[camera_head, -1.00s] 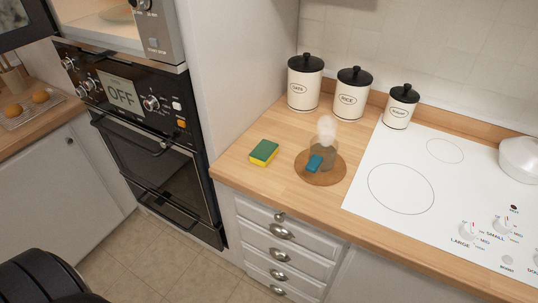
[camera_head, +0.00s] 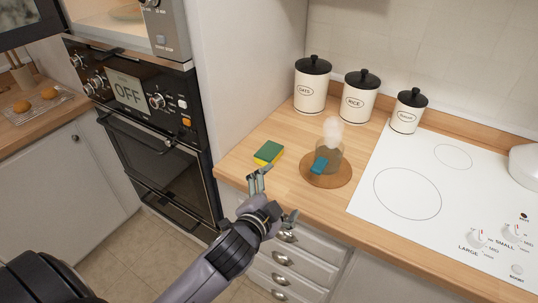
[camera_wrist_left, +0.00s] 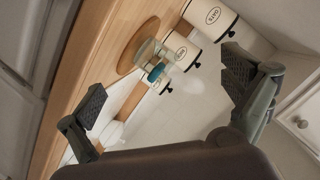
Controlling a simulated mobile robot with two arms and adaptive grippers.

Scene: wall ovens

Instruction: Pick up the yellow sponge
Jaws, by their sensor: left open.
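The yellow sponge (camera_head: 268,153), with a green top, lies flat on the wooden counter near its left end, left of a round wooden board. My left gripper (camera_head: 275,196) is in front of the counter's front edge, nearer to me than the sponge, and apart from it as far as I can tell. In the left wrist view its two fingers (camera_wrist_left: 165,95) are spread wide with nothing between them that they hold. The sponge is not clearly seen in that view. My right gripper is not in view.
On the round board (camera_head: 338,180) stands a glass jar (camera_head: 329,158) with a blue item against it. Several white canisters (camera_head: 360,97) with black lids stand at the back. A white cooktop (camera_head: 430,185) is on the right, a wall oven (camera_head: 150,140) on the left.

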